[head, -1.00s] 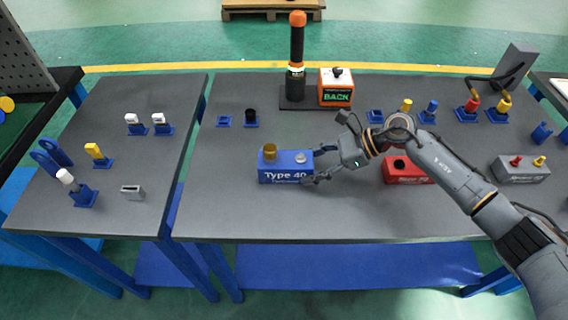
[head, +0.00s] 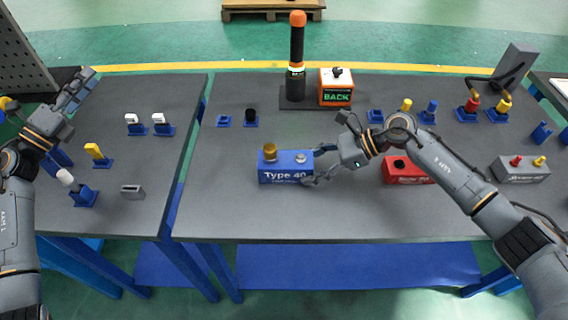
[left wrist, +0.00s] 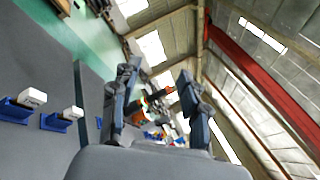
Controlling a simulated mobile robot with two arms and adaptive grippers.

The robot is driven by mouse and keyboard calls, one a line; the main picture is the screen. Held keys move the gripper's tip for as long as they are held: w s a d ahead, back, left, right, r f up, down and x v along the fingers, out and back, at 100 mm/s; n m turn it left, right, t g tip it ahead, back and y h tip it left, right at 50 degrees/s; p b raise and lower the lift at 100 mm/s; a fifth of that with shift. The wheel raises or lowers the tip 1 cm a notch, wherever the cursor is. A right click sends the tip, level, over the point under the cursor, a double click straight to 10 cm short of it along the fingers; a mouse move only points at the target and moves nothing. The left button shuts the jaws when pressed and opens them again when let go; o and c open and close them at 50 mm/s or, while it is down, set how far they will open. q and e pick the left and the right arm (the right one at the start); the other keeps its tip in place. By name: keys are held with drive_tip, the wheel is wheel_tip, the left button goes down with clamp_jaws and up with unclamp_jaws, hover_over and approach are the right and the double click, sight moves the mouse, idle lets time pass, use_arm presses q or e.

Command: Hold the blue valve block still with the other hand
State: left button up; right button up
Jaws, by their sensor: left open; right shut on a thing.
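The blue valve block (head: 285,175), marked "Type 40", stands on the middle table with a brass-coloured fitting (head: 270,153) and a silver round part (head: 301,158) on top. My right gripper (head: 314,166) is shut on its right end, one finger at the back and one at the front. My left gripper (head: 80,90) is open and empty, raised over the back of the left table, far from the block. Its two spread fingers (left wrist: 158,95) also show in the left wrist view, with nothing between them.
A red block (head: 404,172) stands under my right forearm. A black and orange post (head: 297,60) and an orange "BACK" box (head: 336,88) stand behind the blue block. The table left of and in front of the blue block is clear.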

use_arm(q)
drive_tip(key=d+r+m+g+h, duration=0.25)
drive_tip(key=d+m+g, duration=0.5)
drive_tip(key=d, duration=1.15)
drive_tip(key=d+r+m+g+h, duration=0.1)
drive_tip(key=d+m+g+h, duration=0.6)
drive_tip(key=d, duration=1.2)
drive_tip(key=s+d+f+m+g+y, duration=0.1)
drive_tip(key=s+d+g+y, duration=0.3)
drive_tip(key=d+g+y, duration=0.15)
drive_tip(key=m+t+y, duration=0.1)
drive_tip(key=y, duration=1.2)
hover_over(270, 147)
drive_tip(key=f, duration=0.4)
drive_tip(key=d+f, duration=0.1)
drive_tip(key=f, duration=0.1)
drive_tip(key=shift+s, duration=0.1)
drive_tip(key=shift+a+f+y, duration=0.1)
drive_tip(key=shift+a+y, duration=0.2)
drive_tip(key=shift+a, duration=0.25)
drive_tip(key=shift+f, duration=4.4)
